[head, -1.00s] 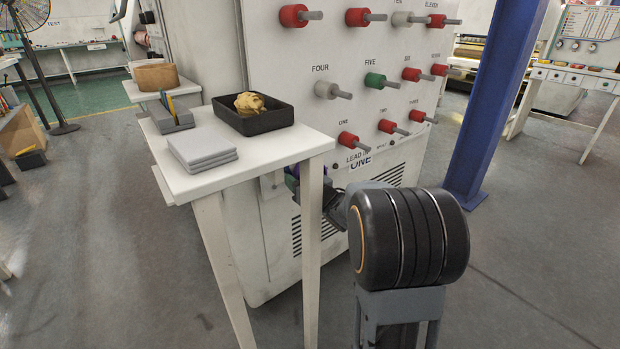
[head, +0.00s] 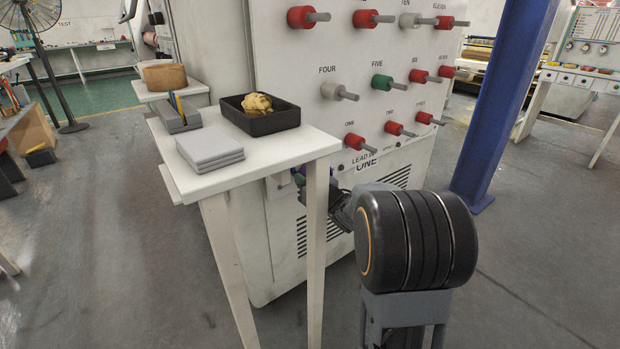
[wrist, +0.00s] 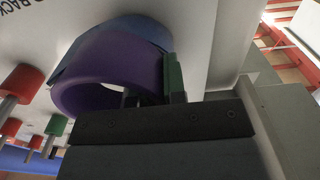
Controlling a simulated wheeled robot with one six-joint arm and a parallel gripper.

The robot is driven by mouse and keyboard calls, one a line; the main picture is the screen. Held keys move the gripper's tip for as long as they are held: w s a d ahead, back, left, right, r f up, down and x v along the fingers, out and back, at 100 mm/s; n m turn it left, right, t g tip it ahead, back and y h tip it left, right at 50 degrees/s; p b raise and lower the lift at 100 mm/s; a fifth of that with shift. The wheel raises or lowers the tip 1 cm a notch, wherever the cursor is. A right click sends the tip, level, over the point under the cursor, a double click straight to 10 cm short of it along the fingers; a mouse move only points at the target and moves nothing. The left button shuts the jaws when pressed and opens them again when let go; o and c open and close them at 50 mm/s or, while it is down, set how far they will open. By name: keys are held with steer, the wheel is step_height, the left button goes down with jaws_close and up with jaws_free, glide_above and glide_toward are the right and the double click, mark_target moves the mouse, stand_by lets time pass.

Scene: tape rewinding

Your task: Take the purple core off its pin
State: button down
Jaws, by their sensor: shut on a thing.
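The purple core (wrist: 140,65) is a hollow ring with a blue band along its far edge, large in the wrist view. My gripper (wrist: 152,95) is shut on the ring's wall, with a green-faced finger outside it and a dark finger partly seen at its opening. In the head view, only a small purple patch of the core (head: 299,178) shows beside the table's front leg, below the table top and close to the machine's white panel. The table hides part of it. No pin shows through the ring, and I cannot tell whether it still touches one.
The white panel (head: 310,70) carries several pins with red, green and grey bases. The white table (head: 255,172) at left holds a black tray (head: 287,120) and grey slabs (head: 210,150). A blue post (head: 505,95) stands at right. Floor in front is clear.

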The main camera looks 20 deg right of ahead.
mark_target(304, 173)
steer(key=shift+r+p, duration=0.3)
steer(key=shift+r, duration=0.05)
step_height(304, 173, up, 3)
steer(key=shift+s+d+r+p, duration=0.1)
steer(key=shift+s+r+p, duration=0.05)
steer(key=shift+p, duration=0.9)
steer(key=s+d, duration=0.3)
steer(key=s, duration=1.4)
steer(key=shift+s+d+f+p, duration=0.15)
steer(key=shift+s+f+p, duration=0.05)
steer(key=shift+f+p, duration=0.15)
